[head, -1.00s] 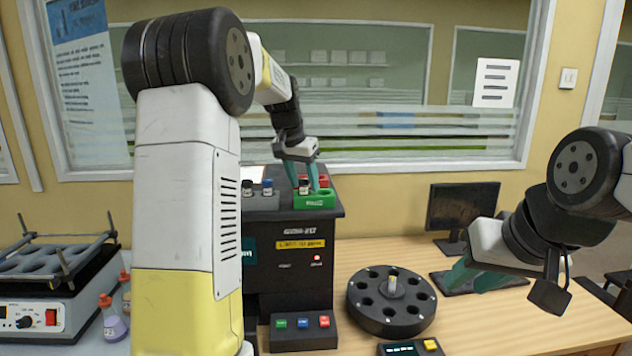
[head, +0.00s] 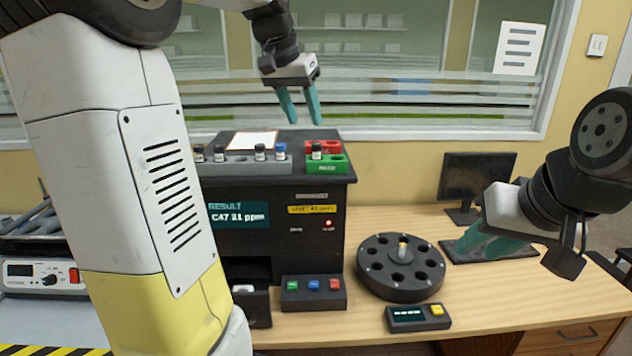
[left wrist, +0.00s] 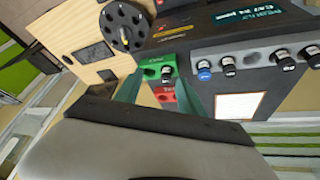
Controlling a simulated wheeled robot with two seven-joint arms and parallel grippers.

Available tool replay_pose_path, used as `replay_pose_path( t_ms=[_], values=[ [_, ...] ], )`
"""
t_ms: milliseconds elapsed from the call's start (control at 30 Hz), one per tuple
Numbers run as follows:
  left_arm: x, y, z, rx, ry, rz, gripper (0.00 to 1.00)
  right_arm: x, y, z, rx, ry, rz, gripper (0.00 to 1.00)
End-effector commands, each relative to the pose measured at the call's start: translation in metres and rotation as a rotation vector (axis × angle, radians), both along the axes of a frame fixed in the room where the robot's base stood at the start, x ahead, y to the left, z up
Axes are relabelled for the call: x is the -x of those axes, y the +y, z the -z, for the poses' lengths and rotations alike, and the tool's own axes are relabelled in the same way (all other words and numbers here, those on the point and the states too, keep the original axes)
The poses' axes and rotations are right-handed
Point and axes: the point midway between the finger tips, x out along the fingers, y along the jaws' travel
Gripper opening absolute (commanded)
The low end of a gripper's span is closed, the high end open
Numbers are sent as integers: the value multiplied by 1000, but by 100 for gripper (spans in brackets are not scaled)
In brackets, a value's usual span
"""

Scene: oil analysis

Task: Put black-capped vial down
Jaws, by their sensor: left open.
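A black-capped vial (head: 316,151) stands upright in the green block (head: 328,166) on top of the black analyser. It also shows in the left wrist view (left wrist: 167,72), in a hole of the green block (left wrist: 152,61). My left gripper (head: 304,122) is open and empty above the vial, apart from it. In the left wrist view its teal fingers (left wrist: 162,98) stand spread, with the green and red blocks showing between them. My right gripper (head: 482,246) hangs over the desk at the right, and its finger gap is unclear.
A grey rack (head: 240,166) with several capped vials, one blue-capped, stands left of the green block. A red block (head: 326,146) sits behind it. The analyser (head: 270,230) shows a result on its screen. A black round carousel (head: 382,278) and a button box (head: 313,293) are on the desk.

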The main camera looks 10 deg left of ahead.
Motion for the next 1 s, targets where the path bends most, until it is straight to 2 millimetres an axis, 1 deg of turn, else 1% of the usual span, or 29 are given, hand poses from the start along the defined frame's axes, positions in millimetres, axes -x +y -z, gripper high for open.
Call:
replay_pose_path(
  t_ms=[33,67,100,167,200,300,400,500,600,700,1000],
  values=[
    [29,-4,4,24,-13,-15,47,0,0,0,0,0,0,33],
    [45,-8,8,37,-20,-27,47,0,0,0,0,0,0,33],
    [67,-13,16,53,-28,-43,47,0,0,0,0,0,0,33],
    [98,-21,29,73,-43,-64,47,0,0,0,0,0,0,33],
    [118,-26,40,85,-52,-78,47,0,0,0,0,0,0,33],
    [163,-38,68,103,-72,-111,47,0,0,0,0,0,0,33],
    [197,-46,95,114,-88,-138,47,0,0,0,0,0,0,33],
    [217,-51,114,118,-97,-158,47,0,0,0,0,0,0,33],
    [226,-53,124,120,-102,-165,47,0,0,0,0,0,0,33],
    [229,-53,127,120,-102,-169,47,0,0,0,0,0,0,33],
    [228,-53,127,121,-101,-168,47,0,0,0,0,0,0,33]
  ],
)
